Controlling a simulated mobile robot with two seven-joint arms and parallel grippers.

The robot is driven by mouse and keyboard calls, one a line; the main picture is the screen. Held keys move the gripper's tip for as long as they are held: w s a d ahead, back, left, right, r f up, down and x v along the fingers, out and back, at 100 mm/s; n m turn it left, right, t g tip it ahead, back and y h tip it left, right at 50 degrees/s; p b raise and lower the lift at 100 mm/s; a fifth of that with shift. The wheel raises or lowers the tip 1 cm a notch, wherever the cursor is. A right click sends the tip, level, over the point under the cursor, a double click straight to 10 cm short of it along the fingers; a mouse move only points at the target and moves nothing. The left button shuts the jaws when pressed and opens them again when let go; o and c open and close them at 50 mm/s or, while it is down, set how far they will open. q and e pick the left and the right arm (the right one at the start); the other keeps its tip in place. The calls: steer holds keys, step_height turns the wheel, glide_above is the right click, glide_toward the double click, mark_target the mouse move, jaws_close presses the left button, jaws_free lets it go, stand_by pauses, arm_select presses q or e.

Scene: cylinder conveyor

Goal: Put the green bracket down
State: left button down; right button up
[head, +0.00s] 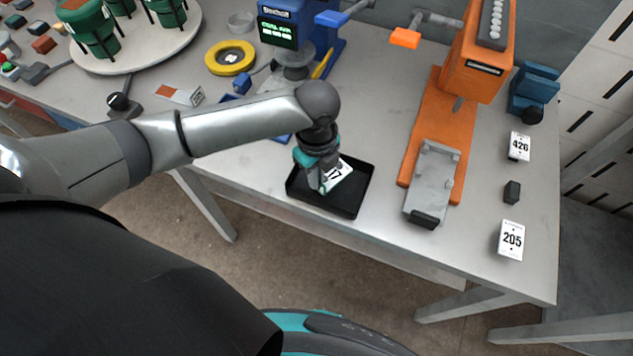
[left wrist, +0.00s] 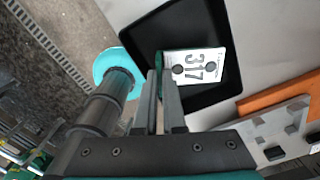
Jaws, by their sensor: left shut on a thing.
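My left gripper (head: 318,188) points down into the black tray (head: 345,212) near the table's front edge. In the left wrist view its two fingers (left wrist: 159,85) are close together, shut on the green bracket (left wrist: 158,60). Only a thin dark green strip of the bracket shows, at the fingertips. In the head view the gripper hides most of it. A white card marked 317 (left wrist: 197,67) lies in the tray beside the bracket. I cannot tell whether the bracket touches the tray floor. My right gripper is not in view.
An orange press (head: 425,140) with a grey fixture (head: 433,180) stands right of the tray. A blue machine (head: 290,35) and a yellow ring (head: 230,57) are behind. Cards 426 (head: 519,147) and 205 (head: 511,240) lie at the right.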

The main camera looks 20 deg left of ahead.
arm_select(q)
step_height(320, 180, down, 3)
steer(key=shift+r, duration=0.2)
steer(key=shift+f, duration=0.1)
steer(key=shift+f, duration=0.15)
steer(key=c, duration=1.3)
jaws_free()
step_height(320, 180, up, 12)
steer(key=p, duration=0.1)
steer(key=shift+p, duration=0.3)
